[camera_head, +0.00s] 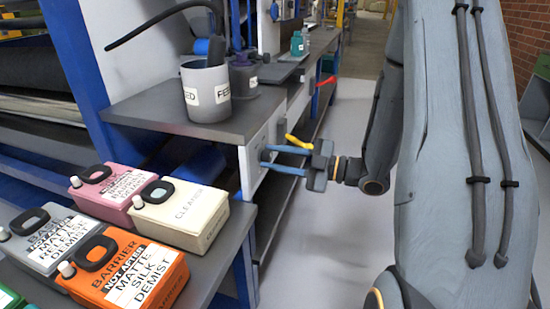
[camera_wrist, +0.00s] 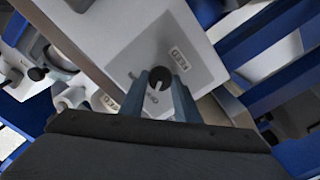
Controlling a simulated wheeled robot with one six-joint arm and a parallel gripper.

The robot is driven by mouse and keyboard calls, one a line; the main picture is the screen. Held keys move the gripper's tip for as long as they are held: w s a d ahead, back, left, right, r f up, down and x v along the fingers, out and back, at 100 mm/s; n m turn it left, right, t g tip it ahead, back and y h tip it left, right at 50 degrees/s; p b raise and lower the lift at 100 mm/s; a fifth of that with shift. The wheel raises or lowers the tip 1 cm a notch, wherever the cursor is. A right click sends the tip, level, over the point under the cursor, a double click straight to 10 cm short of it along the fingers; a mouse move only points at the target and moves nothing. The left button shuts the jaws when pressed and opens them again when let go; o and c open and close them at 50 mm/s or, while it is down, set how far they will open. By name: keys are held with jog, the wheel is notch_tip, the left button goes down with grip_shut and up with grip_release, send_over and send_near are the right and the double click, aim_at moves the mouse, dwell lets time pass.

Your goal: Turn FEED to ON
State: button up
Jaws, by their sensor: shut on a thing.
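The FEED knob (camera_wrist: 159,77) is a round dark knob on a pale panel (camera_wrist: 120,45), seen in the wrist view. A FEED label (camera_wrist: 180,59) is beside it, and small lettering sits below it, too small to read surely. A light mark shows on the knob's lower side. My gripper (camera_wrist: 161,82) has its two blue fingers on either side of the knob, shut on it. In the head view, my gripper (camera_head: 266,155) reaches left to the panel (camera_head: 254,165) under the grey bench top; the knob itself is hidden there.
A grey pot (camera_head: 206,105) with a FEED label stands on the bench above the panel. A yellow handle (camera_head: 298,142) sticks out just above my fingers, and a red handle (camera_head: 327,82) farther back. Labelled jugs, including an orange one (camera_head: 125,275), stand at lower left. The aisle floor (camera_head: 330,225) is clear.

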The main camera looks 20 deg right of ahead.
jog(key=shift+r+m+p, duration=0.1)
jog(key=shift+m+p, duration=0.2)
jog(key=shift+p, duration=0.15)
jog(key=m+p, duration=0.1)
jog(key=p, duration=0.1)
jog(key=shift+s+r+m+p, duration=0.1)
jog(key=shift+m+p, duration=0.25)
jog(key=shift+m, duration=0.05)
jog(key=m+p, duration=0.3)
jog(key=p, duration=0.1)
jog(key=m+p, duration=0.3)
jog(key=shift+m+p, duration=0.3)
jog(key=shift+m, duration=0.1)
jog(key=shift+w+m+p, duration=0.2)
jog(key=shift+m+p, duration=0.8)
jog(key=shift+m, duration=0.4)
jog(key=shift+f, duration=0.2)
jog(key=o, duration=1.1)
jog(key=shift+d, duration=0.1)
jog(key=shift+c, duration=0.2)
